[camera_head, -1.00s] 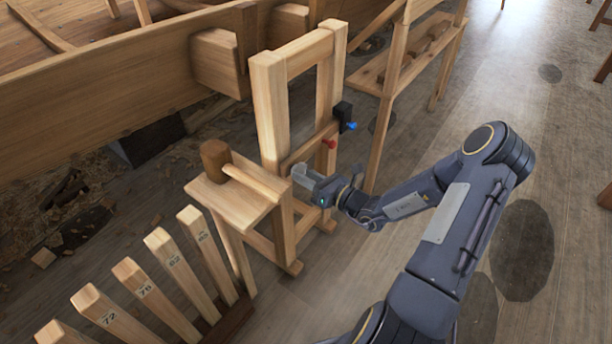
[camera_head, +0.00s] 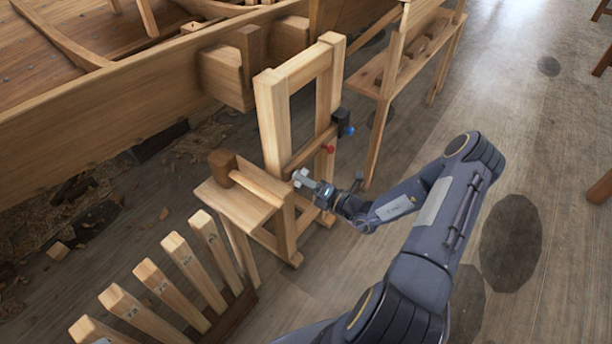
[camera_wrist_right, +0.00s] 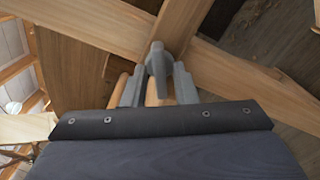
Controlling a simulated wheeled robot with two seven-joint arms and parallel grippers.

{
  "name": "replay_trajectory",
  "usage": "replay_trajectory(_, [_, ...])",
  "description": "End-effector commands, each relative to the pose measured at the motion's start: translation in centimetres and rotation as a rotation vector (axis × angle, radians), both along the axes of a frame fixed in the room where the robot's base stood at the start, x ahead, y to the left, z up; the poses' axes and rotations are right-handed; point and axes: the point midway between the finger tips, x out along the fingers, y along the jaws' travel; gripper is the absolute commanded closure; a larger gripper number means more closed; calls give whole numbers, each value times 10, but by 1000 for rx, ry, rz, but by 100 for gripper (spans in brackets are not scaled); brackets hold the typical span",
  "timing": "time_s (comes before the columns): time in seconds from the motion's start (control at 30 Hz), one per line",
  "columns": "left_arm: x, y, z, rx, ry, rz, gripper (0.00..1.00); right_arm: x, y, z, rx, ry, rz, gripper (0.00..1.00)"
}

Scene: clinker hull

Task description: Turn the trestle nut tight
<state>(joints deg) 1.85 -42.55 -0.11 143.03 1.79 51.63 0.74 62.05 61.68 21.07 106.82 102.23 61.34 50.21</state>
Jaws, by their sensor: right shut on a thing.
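The wooden trestle (camera_head: 275,125) stands upright beside the hull, with a crossbar between its posts. The grey trestle nut (camera_wrist_right: 158,65) shows in the right wrist view, where two wooden members cross, between my fingers. My right gripper (camera_head: 302,179) reaches to the trestle's lower crossbar from the right. It also shows in the right wrist view (camera_wrist_right: 157,88), shut on the nut, with one grey finger on each side. In the head view the fingers hide most of the nut. My left gripper is in neither view.
A small wooden stand with a mallet (camera_head: 222,166) is just left of my gripper. Several numbered wooden slats (camera_head: 183,262) stand at the front left. A red knob (camera_head: 329,149) and a blue knob (camera_head: 350,131) sit above the gripper. Floor (camera_head: 420,150) to the right is open.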

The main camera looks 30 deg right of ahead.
Motion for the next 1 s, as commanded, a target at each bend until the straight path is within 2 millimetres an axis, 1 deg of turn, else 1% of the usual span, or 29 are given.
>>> replay_trajectory(0.03, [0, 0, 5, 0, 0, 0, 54, 0, 0, 2, 27, 11, -1, 97])
replay_trajectory(0.33, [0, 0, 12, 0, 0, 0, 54, 0, 0, 1, 131, 55, 0, 97])
replay_trajectory(0.87, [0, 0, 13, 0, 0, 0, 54, 0, 0, 0, 152, 64, 0, 97])
replay_trajectory(0.9, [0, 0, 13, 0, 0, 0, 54, 0, 0, 0, 152, 64, -1, 72])
replay_trajectory(0.93, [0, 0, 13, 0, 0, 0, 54, 0, 0, 0, 152, 64, -1, 68])
replay_trajectory(1.0, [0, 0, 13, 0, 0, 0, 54, 0, 0, 0, 152, 64, -1, 67])
